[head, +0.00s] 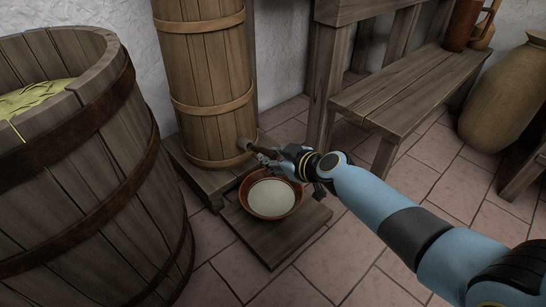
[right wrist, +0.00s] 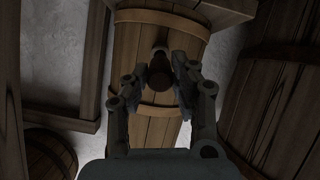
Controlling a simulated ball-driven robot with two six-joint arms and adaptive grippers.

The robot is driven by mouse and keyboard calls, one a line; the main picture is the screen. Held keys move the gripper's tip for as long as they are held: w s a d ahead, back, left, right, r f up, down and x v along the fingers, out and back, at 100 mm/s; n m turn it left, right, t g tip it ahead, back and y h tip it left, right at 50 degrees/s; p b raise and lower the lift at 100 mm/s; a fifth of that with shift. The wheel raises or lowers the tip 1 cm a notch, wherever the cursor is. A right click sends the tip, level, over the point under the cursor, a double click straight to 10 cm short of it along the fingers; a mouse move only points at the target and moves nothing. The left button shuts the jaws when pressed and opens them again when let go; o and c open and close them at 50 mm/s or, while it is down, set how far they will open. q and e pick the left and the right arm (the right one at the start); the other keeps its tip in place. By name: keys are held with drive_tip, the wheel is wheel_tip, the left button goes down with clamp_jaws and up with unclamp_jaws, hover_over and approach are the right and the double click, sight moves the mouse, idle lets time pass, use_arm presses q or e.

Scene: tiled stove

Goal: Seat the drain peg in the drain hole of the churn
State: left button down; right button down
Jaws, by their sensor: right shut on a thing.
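The churn (head: 208,75) is a tall wooden staved vessel with pale hoops, standing upright on a low wooden block. It also fills the middle of the right wrist view (right wrist: 150,128). My right gripper (head: 268,158) is low at the churn's right front, shut on the drain peg. The dark brown drain peg (right wrist: 160,74) lies between the fingers, its narrow end pointing at the churn wall. In the head view a short brown stub (head: 244,143) shows at the wall by the fingertips. The drain hole itself is hidden; I cannot tell how deep the peg is. My left gripper is out of view.
A bowl of pale liquid (head: 270,197) stands on a low board (head: 287,233) under my right gripper. A large tub (head: 90,190) fills the left. A wooden bench (head: 410,90) and a big jar (head: 505,100) stand right. Tiled floor is open in front.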

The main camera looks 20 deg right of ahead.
sight(261, 151)
idle(0.7)
drive_tip(key=shift+a+r+b+x, duration=0.1)
drive_tip(key=shift+r+b+x, duration=0.15)
drive_tip(key=shift+b+x, duration=0.65)
drive_tip(key=shift+a+r+b+x, duration=0.1)
drive_tip(key=shift+r+b+x, duration=0.2)
drive_tip(key=shift+x, duration=1.1)
drive_tip(key=c, duration=1)
unclamp_jaws()
drive_tip(key=shift+w, duration=0.2)
drive_tip(key=v, duration=1.2)
drive_tip(key=shift+s+f, duration=0.1)
